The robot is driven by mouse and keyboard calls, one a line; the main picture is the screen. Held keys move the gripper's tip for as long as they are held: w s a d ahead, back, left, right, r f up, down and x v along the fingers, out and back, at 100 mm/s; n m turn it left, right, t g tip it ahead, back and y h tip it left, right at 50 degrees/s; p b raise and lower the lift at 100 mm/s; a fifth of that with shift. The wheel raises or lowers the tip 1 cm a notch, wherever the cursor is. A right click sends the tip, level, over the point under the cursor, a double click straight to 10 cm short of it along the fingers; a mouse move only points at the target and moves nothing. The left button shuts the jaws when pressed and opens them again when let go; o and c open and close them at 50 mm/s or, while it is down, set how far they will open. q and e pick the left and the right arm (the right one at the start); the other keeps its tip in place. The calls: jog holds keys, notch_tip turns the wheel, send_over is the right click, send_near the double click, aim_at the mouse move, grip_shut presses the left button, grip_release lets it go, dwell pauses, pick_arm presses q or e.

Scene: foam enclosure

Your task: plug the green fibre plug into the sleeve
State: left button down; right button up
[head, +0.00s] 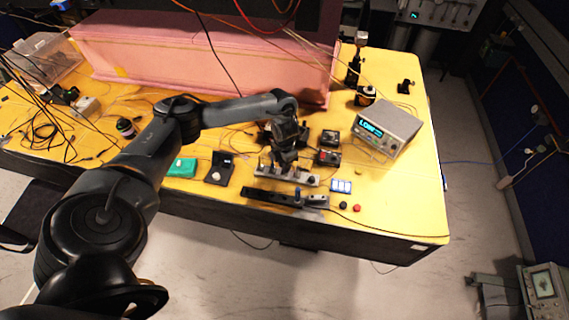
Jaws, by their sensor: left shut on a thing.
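My left gripper (285,160) points down over the back of a grey metal fixture (306,180) with small upright posts, near the front edge of the yellow table. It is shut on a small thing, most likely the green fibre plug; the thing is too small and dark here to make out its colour. I cannot pick out the sleeve for certain among the fixture's small parts. I cannot tell whether the held thing touches the fixture. My right gripper is out of view.
A black rail (265,196) with a blue-topped post lies in front of the fixture. A green box (181,167) and a black open case (219,170) stand left. Small black boxes (328,157) and a lit meter (387,129) stand right. Loose cables cover the table's left; the front right corner is clear.

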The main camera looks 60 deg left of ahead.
pick_arm(q)
jog(key=shift+f, duration=0.4)
jog(key=c, duration=0.9)
grip_release()
jog(key=shift+c, duration=0.2)
jog(key=shift+r+b, duration=0.3)
jog(key=shift+r, duration=0.4)
notch_tip(320, 180, up, 4)
notch_tip(320, 180, up, 4)
jog(key=shift+r+p, duration=0.15)
jog(key=shift+p, duration=0.55)
jog(key=shift+r+p, duration=0.3)
jog(key=shift+r, duration=0.3)
